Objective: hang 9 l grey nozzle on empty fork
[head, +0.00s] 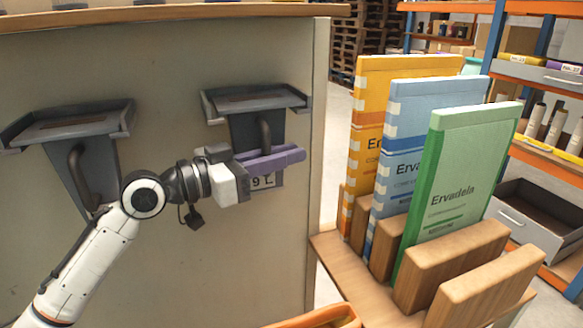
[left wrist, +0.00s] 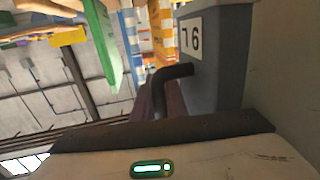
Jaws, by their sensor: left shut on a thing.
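The 9 l grey nozzle (head: 240,133) is at the right of the cream panel, upright, with a wide flared top and a dark handle on its front. Its "9 L" label shows low down, partly hidden by my gripper, and also in the left wrist view (left wrist: 191,39). My left gripper (head: 272,160) comes from the left and is shut on the nozzle's handle (left wrist: 174,72), its purple-grey fingers across it. A second grey nozzle (head: 75,145) with a similar handle is at the panel's left. I cannot make out fork prongs or an empty fork. My right gripper is not in view.
The cream panel (head: 200,270) has a wooden top edge. To its right, yellow (head: 365,130), blue (head: 405,140) and green (head: 455,180) Ervadela sacks stand in a wooden rack (head: 450,265). Shelves with a grey bin (head: 535,215) are farther right. An orange-rimmed container (head: 325,318) is at the bottom.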

